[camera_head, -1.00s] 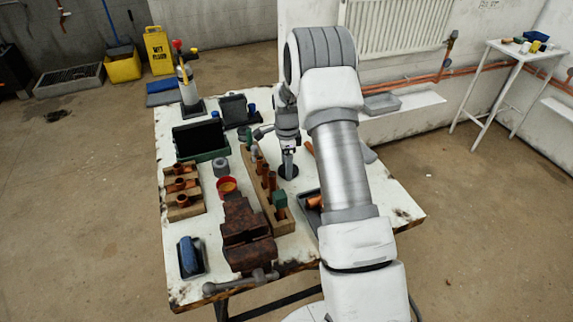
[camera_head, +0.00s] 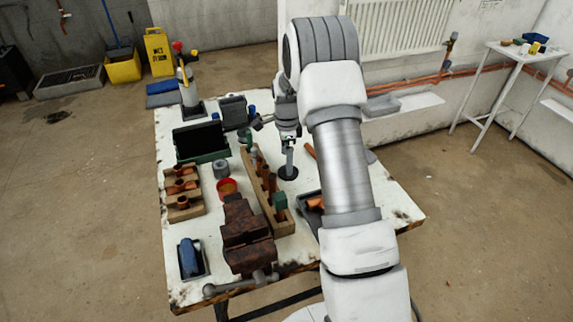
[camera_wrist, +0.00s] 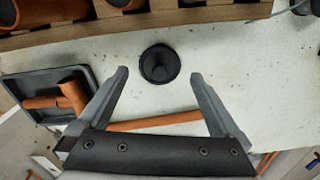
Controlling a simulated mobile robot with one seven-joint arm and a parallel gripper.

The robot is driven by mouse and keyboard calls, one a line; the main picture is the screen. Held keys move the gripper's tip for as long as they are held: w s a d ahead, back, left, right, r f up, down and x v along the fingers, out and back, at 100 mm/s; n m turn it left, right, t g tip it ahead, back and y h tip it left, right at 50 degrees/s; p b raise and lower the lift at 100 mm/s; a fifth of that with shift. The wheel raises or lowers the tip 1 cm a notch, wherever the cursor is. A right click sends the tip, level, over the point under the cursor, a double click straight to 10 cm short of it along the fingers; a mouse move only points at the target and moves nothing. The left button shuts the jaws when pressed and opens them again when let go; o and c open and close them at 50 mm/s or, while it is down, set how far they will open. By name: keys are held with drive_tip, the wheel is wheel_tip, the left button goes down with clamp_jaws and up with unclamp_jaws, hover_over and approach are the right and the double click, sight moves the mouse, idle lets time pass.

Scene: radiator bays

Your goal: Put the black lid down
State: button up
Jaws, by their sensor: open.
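The black lid (camera_wrist: 159,64) lies on the white tabletop. In the wrist view it is a round black disc with a raised knob, just beyond and between my fingertips, touching neither finger. In the head view the lid (camera_head: 287,172) shows as a dark disc below my gripper (camera_head: 288,158), to the right of the long wooden rack. In the wrist view my gripper (camera_wrist: 159,75) is open and empty, its two grey fingers wide apart.
The wooden rack (camera_head: 262,192) with copper pieces stands close left of the lid. A dark tray (camera_wrist: 45,90) with copper fittings and a copper pipe (camera_wrist: 150,122) lie nearby. A rusty vise (camera_head: 245,240) and a green box (camera_head: 202,143) are on the table.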

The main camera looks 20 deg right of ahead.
wheel_tip(320, 180, up, 8)
drive_tip(key=r, duration=0.1)
drive_tip(key=s+a+r+n+t, duration=0.1)
drive_tip(key=s+a+r+n, duration=0.35)
drive_tip(key=s+r, duration=0.35)
drive_tip(key=s+a+r+n+t, duration=0.25)
drive_tip(key=s+r+n, duration=0.3)
drive_tip(key=r, duration=0.35)
drive_tip(key=s+a+r+n+t, duration=0.1)
drive_tip(key=s+a+n, duration=0.1)
drive_tip(key=s+n, duration=0.3)
drive_tip(key=s+a+n+t, duration=0.1)
drive_tip(key=s+n, duration=0.4)
drive_tip(key=s, duration=0.8)
drive_tip(key=shift+s+a+r, duration=0.35)
drive_tip(key=shift+a+r, duration=0.05)
drive_tip(key=shift+a, duration=0.15)
drive_tip(key=shift+r+p, duration=0.8)
drive_tip(key=shift+p, duration=0.2)
